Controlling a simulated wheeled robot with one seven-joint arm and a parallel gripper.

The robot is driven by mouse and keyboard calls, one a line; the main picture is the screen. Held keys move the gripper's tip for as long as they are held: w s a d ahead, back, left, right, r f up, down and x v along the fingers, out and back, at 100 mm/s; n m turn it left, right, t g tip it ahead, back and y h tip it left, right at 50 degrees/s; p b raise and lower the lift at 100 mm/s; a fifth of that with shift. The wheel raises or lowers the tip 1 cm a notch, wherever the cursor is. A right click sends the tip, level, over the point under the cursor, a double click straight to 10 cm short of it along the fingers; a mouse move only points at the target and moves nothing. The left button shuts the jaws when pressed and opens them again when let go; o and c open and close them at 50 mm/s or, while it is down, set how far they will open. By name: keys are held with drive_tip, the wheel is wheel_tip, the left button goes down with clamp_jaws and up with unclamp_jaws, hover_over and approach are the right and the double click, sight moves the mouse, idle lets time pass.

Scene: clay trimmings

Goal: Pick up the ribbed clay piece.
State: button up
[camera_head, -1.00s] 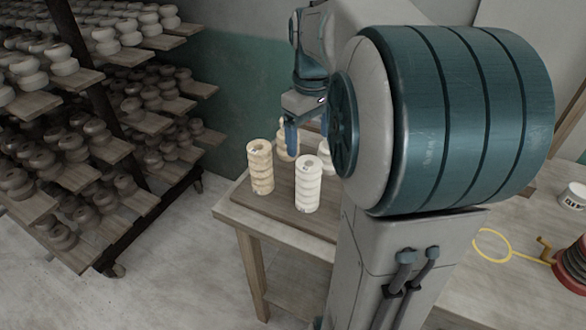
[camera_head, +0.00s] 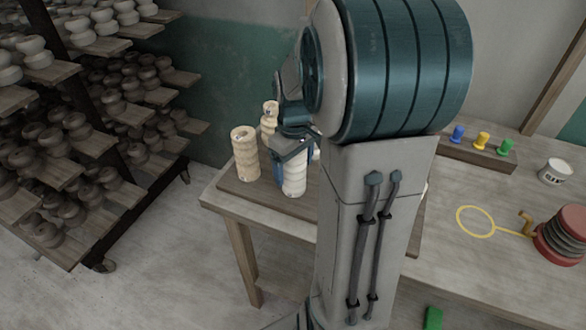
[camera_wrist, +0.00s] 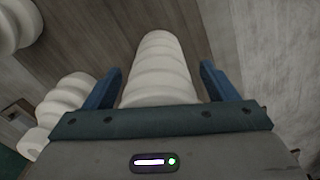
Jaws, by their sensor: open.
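Several ribbed clay pieces stand upright on a wooden board (camera_head: 232,190) at the table's left end. A white ribbed piece (camera_head: 294,181) stands at the front right of the group, and it fills the space between my fingers in the wrist view (camera_wrist: 160,70). My gripper (camera_head: 290,172) is open, with one blue finger on each side of this piece; a gap shows by the right finger. A cream ribbed piece (camera_head: 245,155) stands to its left. Another pale piece (camera_head: 269,120) stands behind. My arm hides part of the group.
A rack of clay pots (camera_head: 110,140) stands at the left. On the table's right are a yellow ring (camera_head: 475,222), a red ribbed object (camera_head: 562,236), a white cup (camera_head: 555,171) and a holder with coloured pegs (camera_head: 480,160). Another piece (camera_wrist: 68,98) is close outside my left finger in the wrist view.

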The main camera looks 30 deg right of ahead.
drive_tip(key=c, duration=1.5)
